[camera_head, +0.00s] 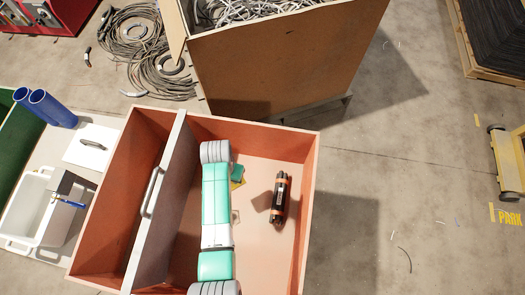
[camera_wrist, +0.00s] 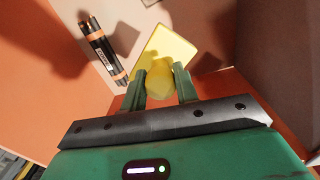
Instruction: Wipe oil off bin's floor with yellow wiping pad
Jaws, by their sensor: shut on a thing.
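My gripper (camera_wrist: 160,90) is shut on the raised grip of the yellow wiping pad (camera_wrist: 176,48). The pad reaches out flat past the fingers, at the bin's floor; I cannot tell whether it touches. In the head view only a small yellow edge of the pad (camera_head: 238,185) shows beside my arm. The orange-red bin (camera_head: 311,180) has a pale pinkish floor (camera_head: 265,260). A small faint patch (camera_head: 236,216) lies on this floor beside my arm, and a darker patch (camera_wrist: 124,39) shows in the wrist view. I cannot tell whether either is oil. My arm hides part of the floor.
A grey divider with a handle (camera_head: 166,170) stands left of my arm. A tall brown box of cable scrap (camera_head: 270,65) stands behind the bin. Floor right of the cylinder is clear.

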